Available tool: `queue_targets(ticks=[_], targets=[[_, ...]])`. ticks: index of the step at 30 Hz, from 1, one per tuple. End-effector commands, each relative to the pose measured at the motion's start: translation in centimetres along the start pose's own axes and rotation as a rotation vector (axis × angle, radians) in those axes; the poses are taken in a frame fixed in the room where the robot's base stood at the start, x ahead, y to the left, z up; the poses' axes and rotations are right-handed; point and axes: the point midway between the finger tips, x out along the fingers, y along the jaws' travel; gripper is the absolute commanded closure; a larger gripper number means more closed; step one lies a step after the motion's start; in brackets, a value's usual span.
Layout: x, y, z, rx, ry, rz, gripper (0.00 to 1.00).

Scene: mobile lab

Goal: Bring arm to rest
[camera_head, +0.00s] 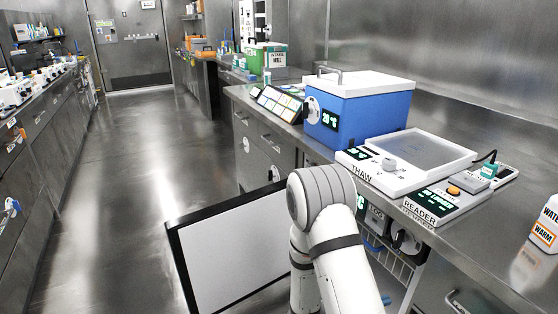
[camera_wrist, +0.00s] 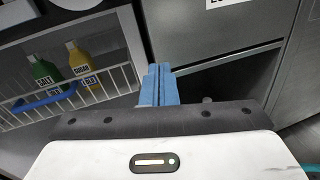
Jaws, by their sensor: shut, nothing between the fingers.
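My gripper (camera_wrist: 158,86) shows in the wrist view with its two blue fingers together and nothing between them. It points toward the cabinet fronts below the counter, apart from them as far as I can tell. In the head view my white arm is folded in front of the counter, its elbow high, and the gripper is hidden.
A wire basket (camera_wrist: 70,95) holds a green bottle (camera_wrist: 43,72) and a yellow bottle (camera_wrist: 80,62), left of my gripper. The counter carries a blue box (camera_head: 362,112), a THAW plate (camera_head: 352,158) and a READER device (camera_head: 440,203). The aisle floor (camera_head: 145,165) at left is clear.

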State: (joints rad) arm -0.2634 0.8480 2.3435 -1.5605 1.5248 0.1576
Motion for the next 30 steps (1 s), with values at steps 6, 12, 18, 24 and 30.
queue_targets(ticks=[6, 12, 18, 24, 30], targets=[[0.3, -1.9, 7.5, 0.129, 0.050, -0.192, 1.00], [-0.7, -5.1, 16.1, 0.338, 0.163, -0.463, 1.00], [-3.3, -7.8, 23.2, 0.584, 0.328, -0.722, 1.00], [-7.0, -8.9, 29.7, 0.853, 0.532, -0.940, 1.00], [-11.0, -8.3, 36.5, 1.141, 0.768, -1.109, 1.00]])
